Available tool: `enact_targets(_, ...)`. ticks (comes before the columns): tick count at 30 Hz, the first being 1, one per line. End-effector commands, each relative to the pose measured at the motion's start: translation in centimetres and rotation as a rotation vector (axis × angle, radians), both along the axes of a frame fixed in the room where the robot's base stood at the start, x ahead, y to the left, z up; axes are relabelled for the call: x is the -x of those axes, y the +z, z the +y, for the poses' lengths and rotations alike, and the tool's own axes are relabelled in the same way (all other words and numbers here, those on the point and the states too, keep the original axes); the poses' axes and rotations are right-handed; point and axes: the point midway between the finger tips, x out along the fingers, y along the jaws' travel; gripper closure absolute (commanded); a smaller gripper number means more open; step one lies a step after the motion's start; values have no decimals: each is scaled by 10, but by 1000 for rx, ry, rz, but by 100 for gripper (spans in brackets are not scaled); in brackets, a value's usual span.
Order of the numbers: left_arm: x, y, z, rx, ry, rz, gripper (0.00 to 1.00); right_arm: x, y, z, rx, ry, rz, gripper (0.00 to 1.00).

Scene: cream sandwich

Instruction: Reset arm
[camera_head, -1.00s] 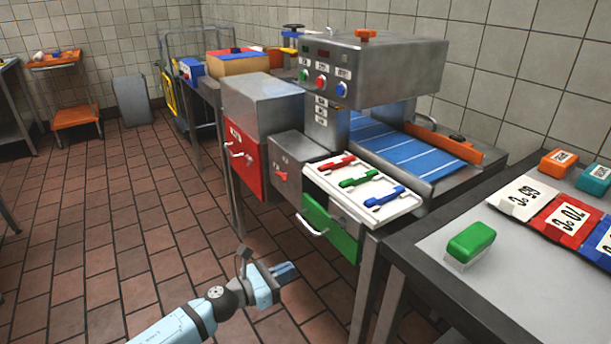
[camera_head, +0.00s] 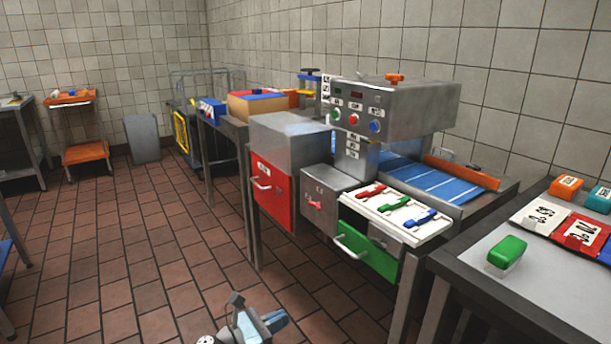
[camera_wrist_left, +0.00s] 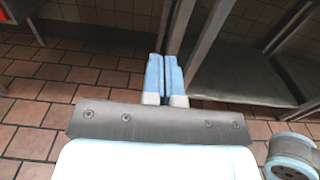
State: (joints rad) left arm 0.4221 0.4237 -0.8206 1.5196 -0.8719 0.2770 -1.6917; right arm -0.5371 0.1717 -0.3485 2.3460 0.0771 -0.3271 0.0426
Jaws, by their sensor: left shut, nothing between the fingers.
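My left gripper (camera_head: 274,321) is low at the bottom of the head view, in front of the machine and over the tiled floor. In the left wrist view its two light-blue fingers (camera_wrist_left: 164,76) are together with nothing between them. It touches nothing that I can see. My right gripper is not in either view.
A steel machine (camera_head: 400,108) stands on a table, with a red drawer (camera_head: 272,190), a green drawer (camera_head: 366,252) and a white tray (camera_head: 440,226) of coloured pieces. A side table at right holds a green block (camera_head: 507,252). The brick floor (camera_head: 130,250) at left is clear.

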Motion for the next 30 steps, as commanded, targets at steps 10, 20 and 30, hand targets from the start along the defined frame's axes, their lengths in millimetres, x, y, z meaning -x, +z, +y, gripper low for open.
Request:
enact_targets(10,6,-31,103,-52,100,109,100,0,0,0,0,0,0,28)
enact_targets(20,88,-25,102,581,239,728,100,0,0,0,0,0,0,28)
enact_targets(30,207,-4,125,1514,392,1606,100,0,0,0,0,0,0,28)
